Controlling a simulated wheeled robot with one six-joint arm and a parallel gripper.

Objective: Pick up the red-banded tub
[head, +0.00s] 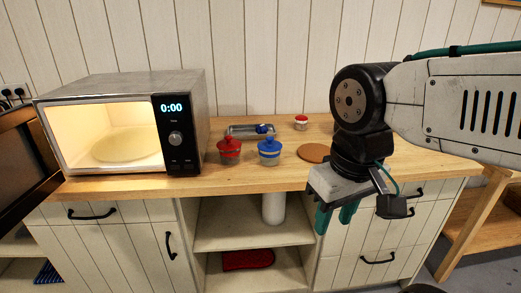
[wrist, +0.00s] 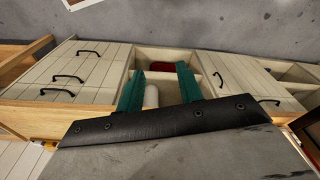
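My gripper (head: 335,218) hangs in front of the counter's edge, right of and well apart from the tubs. In the wrist view its two green fingers (wrist: 160,82) are spread with nothing between them; no tub can be made out there.
A lit microwave (head: 180,90) with its cavity showing stands at the left. A metal tray (head: 240,130) lies behind the tubs, a round brown mat (head: 313,152) to their right. Below are shelves with a white cylinder (head: 273,208) and a red cloth-like item (head: 248,259).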

